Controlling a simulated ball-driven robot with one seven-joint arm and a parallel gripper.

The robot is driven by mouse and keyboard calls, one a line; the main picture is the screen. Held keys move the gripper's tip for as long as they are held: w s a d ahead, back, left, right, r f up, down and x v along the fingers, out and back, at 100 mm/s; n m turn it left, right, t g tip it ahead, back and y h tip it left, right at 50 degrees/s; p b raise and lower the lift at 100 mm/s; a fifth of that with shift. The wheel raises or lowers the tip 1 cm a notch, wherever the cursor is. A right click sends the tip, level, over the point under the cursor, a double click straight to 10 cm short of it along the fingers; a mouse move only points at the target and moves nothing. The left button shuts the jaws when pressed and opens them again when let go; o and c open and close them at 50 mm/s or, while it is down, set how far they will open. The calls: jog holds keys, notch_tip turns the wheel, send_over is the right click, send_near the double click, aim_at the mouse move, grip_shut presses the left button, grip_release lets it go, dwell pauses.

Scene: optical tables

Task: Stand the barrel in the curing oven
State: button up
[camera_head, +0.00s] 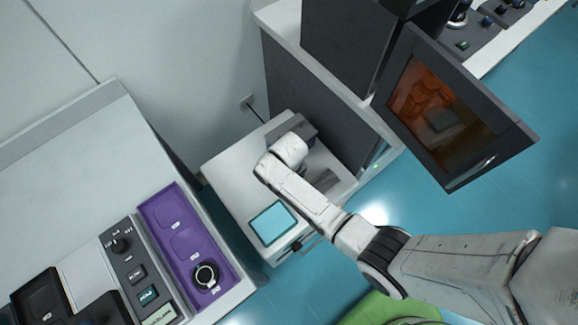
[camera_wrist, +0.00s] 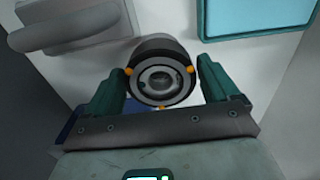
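The barrel (camera_wrist: 162,75) is a short dark cylinder with a ringed, glassy end and small orange dots around its rim. My gripper (camera_wrist: 160,84) has green fingers on both sides of it, seemingly touching, and the barrel's ringed end faces the wrist camera. In the head view my arm hides the fingers and barrel, above or at a white machine. What I take for the curing oven (camera_head: 345,40) is a dark cabinet at the top. Its door (camera_head: 450,105), with an amber window, stands swung open to the right; the inside is mostly hidden.
The white machine (camera_head: 232,165) has a cyan panel (camera_head: 273,222) and a grey handle-like part (camera_wrist: 65,25). A purple tray (camera_head: 165,207) on the left bench holds a black ringed part (camera_head: 205,276). Control boxes (camera_head: 138,270) stand beside it.

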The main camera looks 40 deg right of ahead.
jog(key=shift+o, duration=0.9)
